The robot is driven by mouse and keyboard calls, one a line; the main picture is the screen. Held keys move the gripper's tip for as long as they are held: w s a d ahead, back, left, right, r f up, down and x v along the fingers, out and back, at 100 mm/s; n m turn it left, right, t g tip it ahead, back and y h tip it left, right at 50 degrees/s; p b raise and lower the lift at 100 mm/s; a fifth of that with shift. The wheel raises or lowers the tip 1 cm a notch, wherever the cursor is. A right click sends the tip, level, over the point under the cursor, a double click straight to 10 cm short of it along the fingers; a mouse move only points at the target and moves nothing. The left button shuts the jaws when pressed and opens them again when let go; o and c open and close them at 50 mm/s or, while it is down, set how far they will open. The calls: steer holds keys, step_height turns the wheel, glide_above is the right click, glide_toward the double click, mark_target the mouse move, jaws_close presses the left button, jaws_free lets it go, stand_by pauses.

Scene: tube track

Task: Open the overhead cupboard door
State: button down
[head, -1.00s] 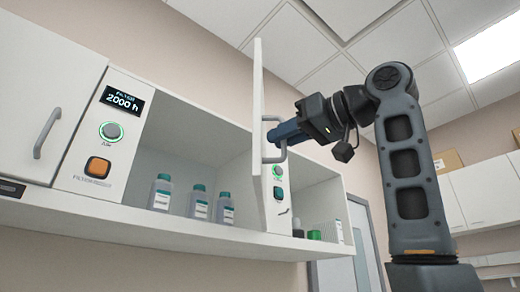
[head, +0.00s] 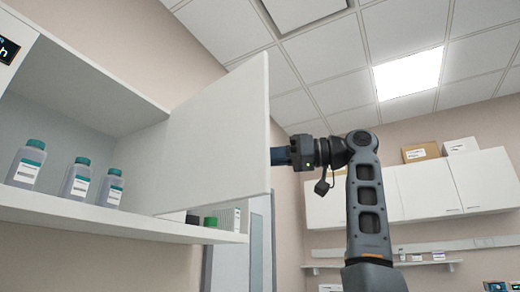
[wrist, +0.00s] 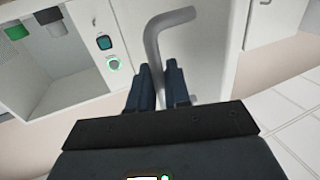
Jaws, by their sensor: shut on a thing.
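The white cupboard door (head: 215,140) stands swung out from the cupboard (head: 90,65), which is open at the front. In the head view the door hides its handle and part of my gripper's blue fingers. My gripper (head: 280,156) is at the door's free edge, on the far side. In the wrist view the grey bar handle (wrist: 153,45) runs down between the fingers of my gripper (wrist: 160,88), which is shut on it. The door's outer face (wrist: 205,55) shows beside the handle there.
Several bottles with teal caps (head: 76,178) stand on the cupboard's shelf (head: 100,218). A green-capped item (head: 210,222) stands further right. White wall cupboards (head: 450,185) with cardboard boxes (head: 420,152) on top are at the back right. A control panel (wrist: 108,50) shows in the wrist view.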

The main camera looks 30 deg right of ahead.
steer(key=shift+d, duration=0.1)
stand_by(0.3)
steer(key=c, duration=1.3)
jaws_free()
steer(key=b+v, duration=0.2)
steer(key=v, duration=0.5)
steer(key=shift+s+d, duration=0.25)
